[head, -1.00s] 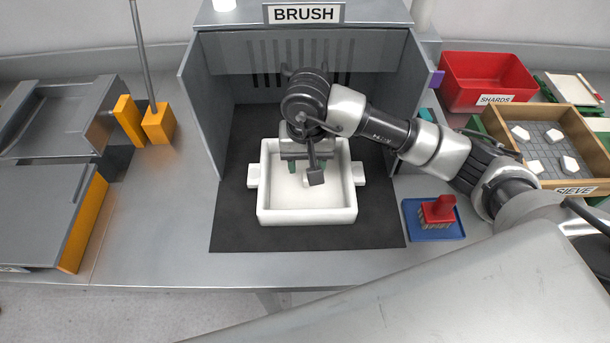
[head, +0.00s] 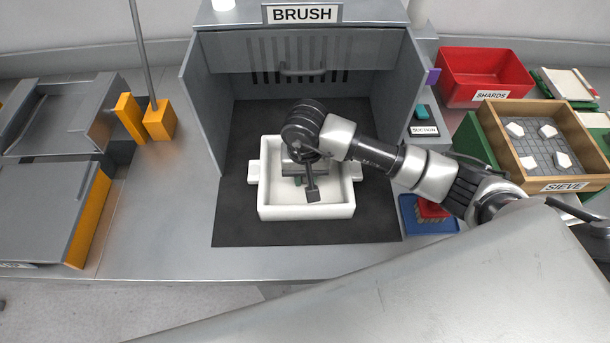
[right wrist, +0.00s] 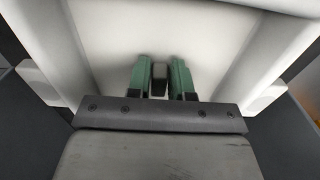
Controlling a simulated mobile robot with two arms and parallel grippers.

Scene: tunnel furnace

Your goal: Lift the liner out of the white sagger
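The white sagger (head: 330,212), a square open box with a lug on each side, stands on the dark mat inside the brush booth. Its pale floor shows in the right wrist view (right wrist: 215,45); I cannot tell the liner apart from the sagger there. My right gripper (head: 300,183) is inside the sagger's opening, pointing down. In the right wrist view its two green fingers (right wrist: 161,78) stand a little apart with a small dark grey block (right wrist: 160,78) between them. I cannot tell whether they press on it. My left gripper is out of view.
The booth walls (head: 205,110) stand left, right and behind. A blue tray (head: 430,222) with a red brush (head: 430,210) lies to the right, partly behind my arm. A wooden sieve (head: 520,170) and red shards bin (head: 485,70) are farther right. Grey-and-orange fixtures (head: 50,200) stand left.

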